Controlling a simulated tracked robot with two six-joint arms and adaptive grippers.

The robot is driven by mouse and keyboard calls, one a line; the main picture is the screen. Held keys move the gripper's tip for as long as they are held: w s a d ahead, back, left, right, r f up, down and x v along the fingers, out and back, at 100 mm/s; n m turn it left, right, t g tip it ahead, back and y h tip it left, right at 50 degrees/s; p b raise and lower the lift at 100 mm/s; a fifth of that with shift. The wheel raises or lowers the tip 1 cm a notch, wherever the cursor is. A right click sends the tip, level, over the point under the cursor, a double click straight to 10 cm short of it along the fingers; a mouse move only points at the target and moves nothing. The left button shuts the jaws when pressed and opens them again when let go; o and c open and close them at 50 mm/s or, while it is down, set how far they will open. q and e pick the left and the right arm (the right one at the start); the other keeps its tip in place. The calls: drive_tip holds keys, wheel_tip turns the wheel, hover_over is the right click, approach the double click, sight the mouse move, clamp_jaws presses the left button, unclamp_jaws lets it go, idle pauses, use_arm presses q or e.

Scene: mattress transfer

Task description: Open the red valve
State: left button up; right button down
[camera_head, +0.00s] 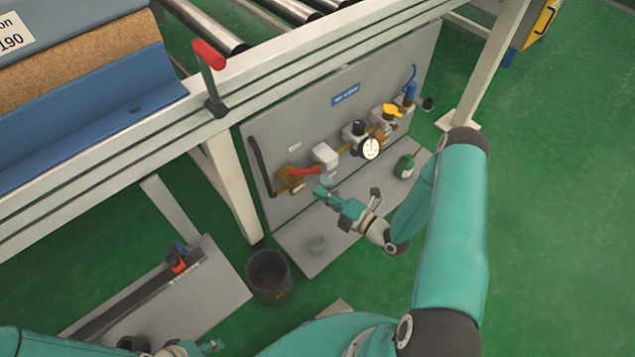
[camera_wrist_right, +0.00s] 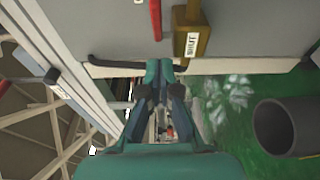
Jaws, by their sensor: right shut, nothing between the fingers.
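The red valve handle (camera_head: 305,171) is a short red lever on a brass valve body (camera_head: 288,181) at the left of the grey panel. In the head view it points right, roughly level. The right wrist view shows a red bar (camera_wrist_right: 155,18) beside a brass block (camera_wrist_right: 190,32) with a "SHUT" label. My right gripper (camera_head: 322,191) is just below and in front of the lever. Its fingers (camera_wrist_right: 158,72) are together and empty, apparently apart from the lever. My left gripper (camera_head: 210,347) is at the bottom left edge, far from the panel; its jaw state is unclear.
A gauge (camera_head: 369,148), a yellow handle (camera_head: 391,111) and a blue fitting (camera_head: 410,91) sit farther right on the panel. A green bottle (camera_head: 404,166) stands on the base plate. A dark bin (camera_head: 269,278) stands lower left. A red-handled lever (camera_head: 208,54) rises from the frame above.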

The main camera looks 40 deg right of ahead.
sight(305, 172)
use_arm(q)
drive_tip(key=shift+f+b, duration=0.3)
drive_tip(key=shift+f, duration=0.15)
use_arm(e)
drive_tip(key=shift+w+d, duration=0.3)
drive_tip(key=shift+w, duration=0.35)
drive_tip(key=shift+w+d, duration=0.3)
drive_tip(key=shift+w, duration=0.4)
drive_tip(key=shift+w+d, duration=0.3)
drive_tip(key=shift+w, duration=0.35)
